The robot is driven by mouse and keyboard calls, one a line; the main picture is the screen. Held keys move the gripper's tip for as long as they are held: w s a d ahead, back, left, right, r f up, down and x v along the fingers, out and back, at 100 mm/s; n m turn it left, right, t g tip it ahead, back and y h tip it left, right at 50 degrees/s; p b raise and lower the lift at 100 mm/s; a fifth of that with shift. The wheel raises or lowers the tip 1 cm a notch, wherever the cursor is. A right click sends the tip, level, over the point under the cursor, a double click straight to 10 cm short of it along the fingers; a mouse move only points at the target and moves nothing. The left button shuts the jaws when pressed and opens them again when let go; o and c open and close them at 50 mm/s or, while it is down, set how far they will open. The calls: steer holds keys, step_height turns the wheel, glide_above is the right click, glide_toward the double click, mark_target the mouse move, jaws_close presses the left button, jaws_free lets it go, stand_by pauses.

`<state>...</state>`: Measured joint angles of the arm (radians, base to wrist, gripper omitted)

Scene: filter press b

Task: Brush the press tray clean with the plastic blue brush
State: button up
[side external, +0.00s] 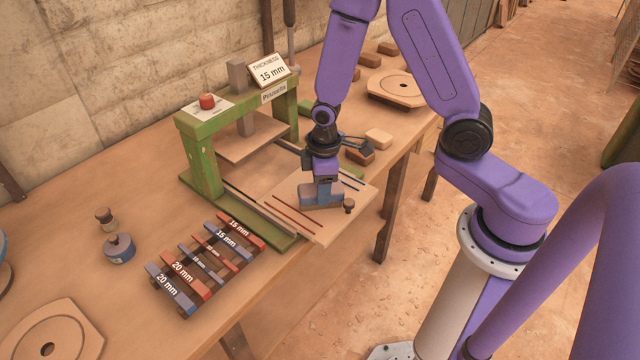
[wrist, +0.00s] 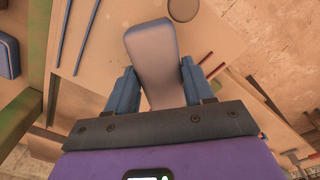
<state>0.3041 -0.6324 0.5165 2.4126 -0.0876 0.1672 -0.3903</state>
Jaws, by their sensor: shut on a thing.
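My gripper (side external: 323,182) is shut on the blue brush (side external: 316,200), low over the press tray (side external: 290,230). In the wrist view, the brush (wrist: 152,60) shows as a grey-blue block between the two blue fingers (wrist: 158,88). The tray is a flat tan board, pulled out in front of the green press (side external: 200,160). Two thin red strips (side external: 296,213) lie on its left part and thin blue strips (side external: 350,180) on its right part. The brush hides the middle. I cannot tell whether the bristles touch the board. A dark round knob (side external: 349,206) is at the tray's front edge.
Blue and red thickness bars (side external: 205,260) lie left of the tray. A small blue weight (side external: 119,248) stands farther left. Small tan and brown blocks (side external: 378,138) and a round-topped board (side external: 400,88) lie behind. The table's front edge is close to the tray.

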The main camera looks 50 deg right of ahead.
steer(key=shift+s+d+f+g, duration=0.2)
steer(key=shift+s+d+g, duration=0.1)
steer(key=shift+s+d, duration=0.4)
steer(key=shift+c, duration=1.1)
steer(key=shift+d, duration=0.3)
glide_above(301, 179)
steer(key=a, duration=0.2)
steer(key=shift+s+d, duration=0.1)
steer(key=shift+d, duration=0.85)
steer(key=shift+s+d, duration=0.1)
steer(key=shift+s, duration=0.95)
steer(key=shift+s+r, duration=0.15)
steer(key=shift+s, duration=2.4)
steer(key=shift+s+f, duration=0.2)
steer(key=shift+s, duration=1.6)
